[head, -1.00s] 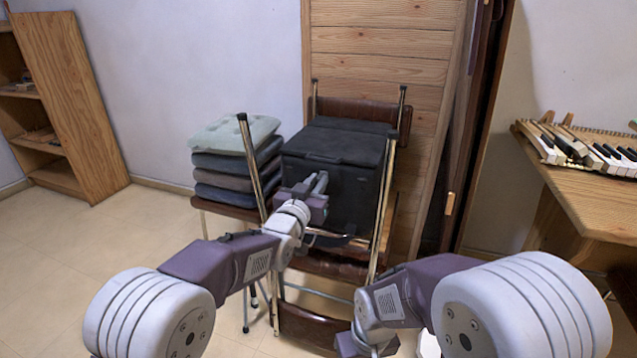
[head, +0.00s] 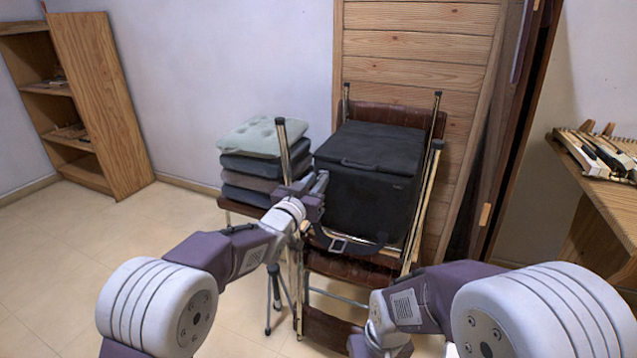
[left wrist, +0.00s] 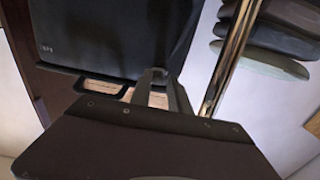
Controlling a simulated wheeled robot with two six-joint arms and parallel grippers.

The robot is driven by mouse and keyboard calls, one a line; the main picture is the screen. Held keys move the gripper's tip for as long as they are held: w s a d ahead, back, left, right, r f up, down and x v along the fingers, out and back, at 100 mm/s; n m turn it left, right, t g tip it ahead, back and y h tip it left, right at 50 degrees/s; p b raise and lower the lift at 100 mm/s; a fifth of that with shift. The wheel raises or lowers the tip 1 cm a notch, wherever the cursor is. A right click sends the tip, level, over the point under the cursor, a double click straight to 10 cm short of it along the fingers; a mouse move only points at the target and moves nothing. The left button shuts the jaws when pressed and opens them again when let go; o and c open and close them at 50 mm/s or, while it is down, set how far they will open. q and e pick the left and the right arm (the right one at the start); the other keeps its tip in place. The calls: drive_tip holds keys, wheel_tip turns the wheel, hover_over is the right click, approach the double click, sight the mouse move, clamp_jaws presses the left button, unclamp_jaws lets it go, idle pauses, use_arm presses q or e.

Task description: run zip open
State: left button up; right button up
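A black boxy bag (head: 368,190) with a handle on its lid sits on a chair (head: 352,268) with brown seat and metal legs. No zip or zip pull can be made out. My left gripper (head: 321,182) is beside the bag's left front edge, near a metal chair leg. In the left wrist view the bag (left wrist: 100,35) lies beyond the fingers (left wrist: 160,75), with a dark strap loop below it. The fingertips look close together with nothing clearly between them; any contact cannot be told. My right arm is at the bottom right, its gripper out of frame.
A stack of cushions (head: 262,160) stands left of the bag. A metal chair leg (head: 283,150) rises between them. A wooden panel (head: 420,70) is behind. A table (head: 612,210) with piano keys is at the right, a shelf (head: 100,110) at the far left. Floor at left is clear.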

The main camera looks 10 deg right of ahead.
use_arm(q)
drive_tip(key=shift+o, duration=0.9)
drive_tip(key=shift+w+a, duration=0.1)
drive_tip(key=shift+a, duration=0.05)
drive_tip(key=shift+s, duration=0.2)
drive_tip(key=p+v, duration=0.2)
drive_tip(key=v, duration=0.6)
drive_tip(key=shift+s+a, duration=0.25)
drive_tip(key=shift+s, duration=0.05)
